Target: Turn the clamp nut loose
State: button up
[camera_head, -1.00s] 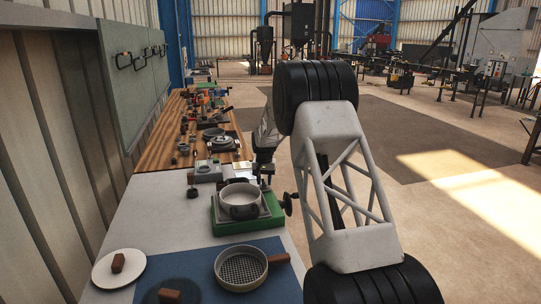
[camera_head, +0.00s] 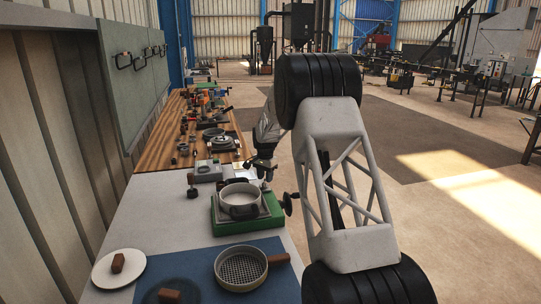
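A green-based fixture (camera_head: 222,228) stands on the grey bench and holds a round pale pot (camera_head: 240,196) with a dark handle-like part in front. A dark knob (camera_head: 288,203) sticks out from the fixture's right side; I cannot tell for sure whether it is the clamp nut. My gripper (camera_head: 262,168) is small and dark in this view, just behind the pot and above the bench's right edge. It seems apart from the knob. Its fingertips are too small to show whether they are open or shut.
A sieve with a wooden handle (camera_head: 240,268) lies on a blue mat (camera_head: 215,259). A white plate (camera_head: 104,279) with a brown block is at front left. A small black knobbed piece (camera_head: 192,190) and a grey box (camera_head: 208,171) stand behind.

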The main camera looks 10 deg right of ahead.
notch_tip(320, 180, up, 7)
jog(key=s+a+r+n, duration=0.1)
jog(key=s+r, duration=0.5)
jog(key=s, duration=0.4)
jog(key=s+a+r+n, duration=0.2)
jog(key=s+r, duration=0.4)
jog(key=s, duration=0.5)
jog(key=shift+r+t, duration=0.3)
jog(key=shift+t, duration=0.1)
jog(key=shift+w, duration=0.1)
jog(key=n, duration=0.2)
send_near(265, 184)
jog(key=w, duration=0.2)
jog(key=shift+w+d+f+g, duration=0.25)
jog(key=shift+w+f+g, duration=0.1)
jog(key=shift+f+g, duration=0.05)
jog(key=shift+f, duration=3.9)
